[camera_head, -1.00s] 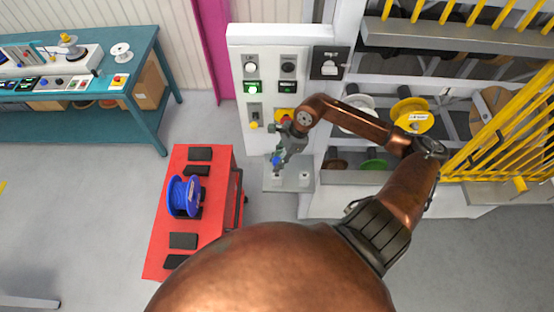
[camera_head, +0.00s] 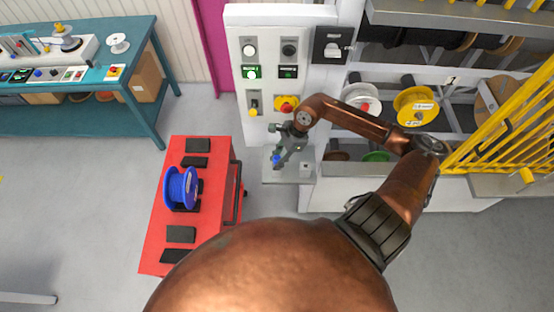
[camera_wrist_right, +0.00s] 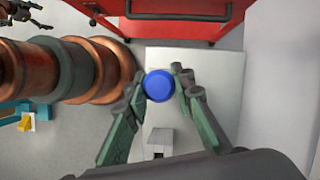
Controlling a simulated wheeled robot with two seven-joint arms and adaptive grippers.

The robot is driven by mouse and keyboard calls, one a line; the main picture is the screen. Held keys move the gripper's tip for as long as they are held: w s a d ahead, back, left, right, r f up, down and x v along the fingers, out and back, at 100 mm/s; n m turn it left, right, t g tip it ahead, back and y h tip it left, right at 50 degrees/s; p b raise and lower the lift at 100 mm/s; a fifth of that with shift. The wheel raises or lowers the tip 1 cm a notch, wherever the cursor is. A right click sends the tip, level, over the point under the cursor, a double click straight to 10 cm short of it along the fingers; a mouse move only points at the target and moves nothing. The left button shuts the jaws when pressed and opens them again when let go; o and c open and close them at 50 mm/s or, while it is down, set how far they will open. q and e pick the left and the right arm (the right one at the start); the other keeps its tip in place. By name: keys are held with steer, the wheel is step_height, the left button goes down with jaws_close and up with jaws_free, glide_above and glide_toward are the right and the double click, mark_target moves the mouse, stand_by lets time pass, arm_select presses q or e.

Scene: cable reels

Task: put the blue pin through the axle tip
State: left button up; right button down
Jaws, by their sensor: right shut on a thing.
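The blue pin shows in the right wrist view as a round blue head (camera_wrist_right: 158,86) between the two fingers. My right gripper (camera_wrist_right: 159,90) is shut on it. In the head view the right gripper (camera_head: 279,158) holds the blue pin (camera_head: 276,160) above a small grey shelf (camera_head: 290,175) at the foot of the white control panel. The pin's shaft is hidden below its head. I cannot make out an axle tip in either view.
A red cart (camera_head: 150,232) with black pads and a blue reel (camera_head: 181,188) stands left of the shelf. The white panel (camera_head: 264,134) with buttons rises behind the gripper. A rack with yellow bars (camera_head: 505,130) and several reels is at the right.

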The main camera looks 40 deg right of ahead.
steer(key=c, duration=1.6)
jaws_free()
steer(key=v, duration=0.7)
steer(key=shift+d+r, duration=0.1)
steer(key=shift+r, duration=0.05)
